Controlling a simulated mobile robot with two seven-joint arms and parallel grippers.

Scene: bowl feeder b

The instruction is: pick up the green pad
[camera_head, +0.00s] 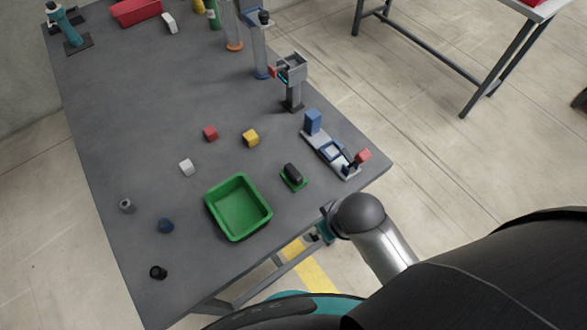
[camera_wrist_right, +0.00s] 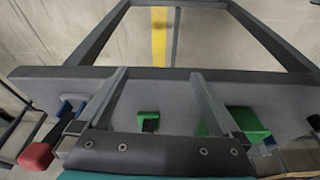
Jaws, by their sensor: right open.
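The green pad (camera_head: 294,183) lies flat on the grey table near its front right edge, right of the green tray. A dark block (camera_head: 293,172) sits on top and hides its middle. In the right wrist view the pad (camera_wrist_right: 148,115) appears between the two fingers, beyond them and not touched. My right gripper (camera_wrist_right: 158,74) is open, its fingers apart with nothing between them. In the head view my right arm reaches to the table's front edge, and its gripper is mostly hidden there. My left gripper is not in view.
The green tray (camera_head: 238,207) stands left of the pad; it also shows in the right wrist view (camera_wrist_right: 252,124). A fixture with blue and red parts (camera_head: 331,150) is to the pad's right.

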